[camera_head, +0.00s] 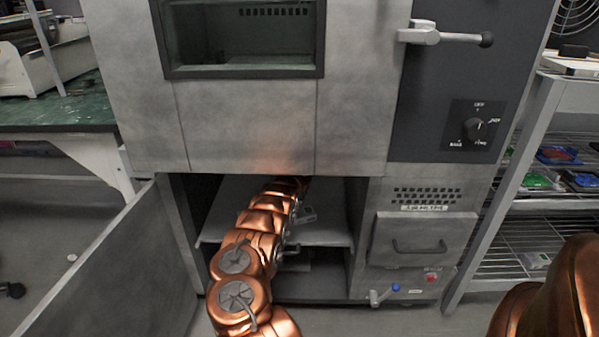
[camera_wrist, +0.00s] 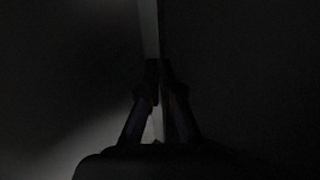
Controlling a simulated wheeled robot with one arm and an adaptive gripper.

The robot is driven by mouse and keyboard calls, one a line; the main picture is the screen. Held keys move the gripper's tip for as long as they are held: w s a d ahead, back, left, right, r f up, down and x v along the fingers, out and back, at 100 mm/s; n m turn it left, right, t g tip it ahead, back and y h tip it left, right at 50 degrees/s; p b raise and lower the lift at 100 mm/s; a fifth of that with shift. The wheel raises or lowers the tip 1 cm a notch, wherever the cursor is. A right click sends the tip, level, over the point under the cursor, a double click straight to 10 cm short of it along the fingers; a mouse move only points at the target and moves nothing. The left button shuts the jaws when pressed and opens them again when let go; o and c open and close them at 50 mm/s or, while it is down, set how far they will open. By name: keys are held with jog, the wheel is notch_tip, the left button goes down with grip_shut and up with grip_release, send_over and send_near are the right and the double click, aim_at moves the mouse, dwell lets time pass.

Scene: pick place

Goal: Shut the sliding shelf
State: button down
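The sliding shelf (camera_head: 228,212) is a pale grey board inside the open lower compartment of the large metal cabinet. Its front edge shows near the compartment's opening, and my copper arm covers its middle. My arm reaches over the shelf deep into the compartment, so my gripper is hidden in the head view. In the very dark wrist view my gripper (camera_wrist: 160,68) shows as two dark fingers leaning together, with their tips close to each other. A pale vertical strip (camera_wrist: 149,28) lies in line with the fingertips; I cannot tell if they touch it.
The grey cabinet door (camera_head: 120,265) stands swung open at the left. A small drawer (camera_head: 418,240) and a blue-knobbed valve (camera_head: 395,287) sit right of the compartment. A wire rack (camera_head: 535,205) with boards stands at the right, a green-topped table (camera_head: 60,108) at the left.

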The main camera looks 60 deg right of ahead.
jog(key=shift+w+a, duration=0.25)
jog(key=shift+w, duration=0.05)
